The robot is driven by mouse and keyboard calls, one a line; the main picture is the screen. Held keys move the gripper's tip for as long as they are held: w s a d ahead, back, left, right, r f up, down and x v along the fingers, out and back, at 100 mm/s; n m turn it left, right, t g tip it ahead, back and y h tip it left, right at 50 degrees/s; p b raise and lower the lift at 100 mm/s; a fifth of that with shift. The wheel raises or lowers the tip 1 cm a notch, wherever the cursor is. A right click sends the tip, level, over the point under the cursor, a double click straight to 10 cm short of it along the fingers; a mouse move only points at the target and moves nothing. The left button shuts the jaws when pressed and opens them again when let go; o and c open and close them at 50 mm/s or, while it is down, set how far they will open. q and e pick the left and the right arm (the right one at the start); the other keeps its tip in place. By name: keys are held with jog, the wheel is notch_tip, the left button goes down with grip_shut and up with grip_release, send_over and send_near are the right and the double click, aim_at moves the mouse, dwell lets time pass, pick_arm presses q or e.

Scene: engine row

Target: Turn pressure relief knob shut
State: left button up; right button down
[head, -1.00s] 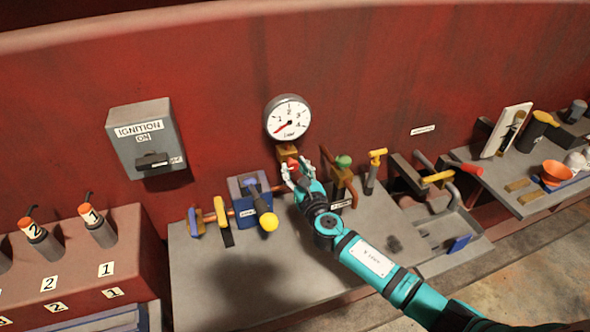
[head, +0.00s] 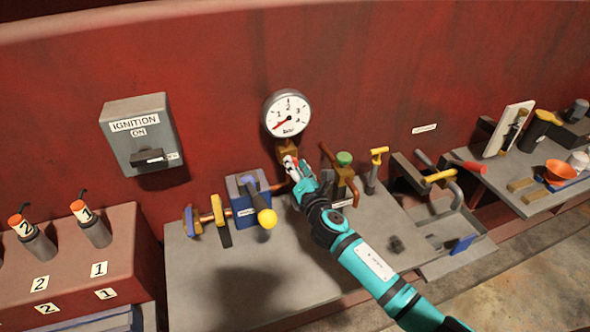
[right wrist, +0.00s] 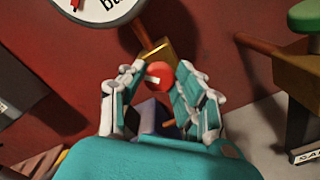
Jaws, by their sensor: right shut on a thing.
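The pressure relief knob is a small red knob (right wrist: 160,76) on a brass block below the gauge. In the right wrist view it sits between the two fingers of my right gripper (right wrist: 160,85), and a white mark shows on it. In the head view my right gripper (head: 293,172) closes around this spot and hides most of the knob. The brass block (right wrist: 155,52) shows just behind the fingers. The white round gauge (head: 286,114) above has its red needle pointing to the lower left. My left gripper is in no view.
A blue valve box with a yellow-ended lever (head: 267,218) stands just left of my gripper. A green-topped brass valve (head: 344,159) and a yellow T-handle (head: 377,155) stand close on the right. An ignition box (head: 138,137) hangs at the left. The grey bench front is mostly clear.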

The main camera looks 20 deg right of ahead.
jog(key=shift+f+m+b, duration=0.15)
jog(key=shift+m+b, duration=0.6)
jog(key=shift+m, duration=3.45)
jog(key=c, duration=0.9)
grip_release()
jog(key=shift+d, duration=0.1)
jog(key=shift+c, duration=0.2)
jog(key=s, duration=1.2)
jog(key=shift+d, duration=0.2)
